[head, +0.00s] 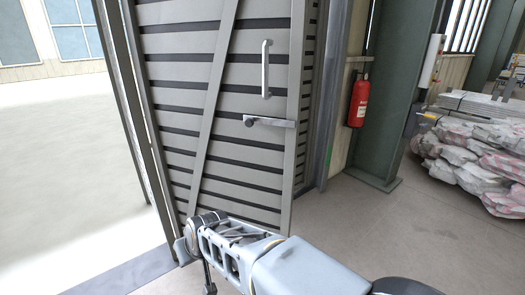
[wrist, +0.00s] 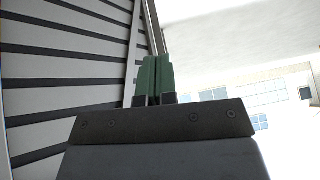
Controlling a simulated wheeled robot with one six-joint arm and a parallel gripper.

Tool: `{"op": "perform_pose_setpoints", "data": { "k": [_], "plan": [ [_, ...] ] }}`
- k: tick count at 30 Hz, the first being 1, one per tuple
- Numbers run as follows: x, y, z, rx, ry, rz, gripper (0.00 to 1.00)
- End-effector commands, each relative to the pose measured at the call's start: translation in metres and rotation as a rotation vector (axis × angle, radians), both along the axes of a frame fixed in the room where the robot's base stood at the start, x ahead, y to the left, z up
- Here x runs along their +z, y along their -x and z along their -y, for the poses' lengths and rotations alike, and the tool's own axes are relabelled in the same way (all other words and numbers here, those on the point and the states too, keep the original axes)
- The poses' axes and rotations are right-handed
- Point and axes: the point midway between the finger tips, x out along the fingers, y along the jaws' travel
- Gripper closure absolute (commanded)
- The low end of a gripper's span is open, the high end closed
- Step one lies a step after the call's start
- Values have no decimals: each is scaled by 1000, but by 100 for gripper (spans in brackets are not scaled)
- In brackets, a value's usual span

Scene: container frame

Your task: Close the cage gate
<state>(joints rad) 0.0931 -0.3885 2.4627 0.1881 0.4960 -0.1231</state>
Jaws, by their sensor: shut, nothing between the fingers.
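The cage gate (head: 255,75) is a grey slatted panel with a diagonal brace, standing upright in the middle of the head view. It has a vertical pull handle (head: 265,70) and a latch bar with a dark knob (head: 270,122) near its right edge. I cannot tell how wide any gap at that edge is. My arm reaches to the gate's lower left; the gripper's tips are not clear there. In the wrist view the green fingers of my gripper (wrist: 155,62) are shut and empty. The gate's slats (wrist: 60,72) lie left of them; contact is not clear.
A grey post (head: 122,80) stands left of the gate, with bright open floor (head: 60,150) beyond. At right are a green column (head: 400,100), a red fire extinguisher (head: 358,100) and a pile of wrapped sacks (head: 475,155). Floor in front of the column is clear.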

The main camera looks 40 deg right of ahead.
Motion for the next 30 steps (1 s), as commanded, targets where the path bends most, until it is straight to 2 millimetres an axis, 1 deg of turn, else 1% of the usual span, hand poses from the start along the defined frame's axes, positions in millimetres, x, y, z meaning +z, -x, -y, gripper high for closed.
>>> {"op": "perform_pose_setpoints", "data": {
  "k": [1, 2, 3, 4, 5, 6, 8, 9, 11, 12, 15, 18, 21, 24, 27, 30],
  "plan": [
    [11, -21, 10, -46, -9, 88, 100],
    [16, -35, 17, -79, -9, 151, 100],
    [24, -51, 28, -127, -2, 234, 100],
    [30, -62, 38, -166, 9, 294, 100],
    [36, -72, 49, -209, 25, 351, 100],
    [44, -83, 65, -268, 51, 424, 100],
    [55, -94, 91, -364, 102, 523, 100],
    [62, -98, 109, -430, 144, 578, 100],
    [70, -99, 137, -530, 215, 648, 100],
    [75, -98, 153, -593, 266, 685, 100],
    [85, -87, 190, -735, 393, 751, 100],
    [91, -74, 216, -847, 503, 784, 100],
    [95, -62, 232, -921, 586, 798, 100],
    [98, -56, 243, -966, 638, 804, 100],
    [98, -55, 254, -987, 662, 805, 100],
    [98, -61, 268, -991, 666, 806, 100]
  ]
}}
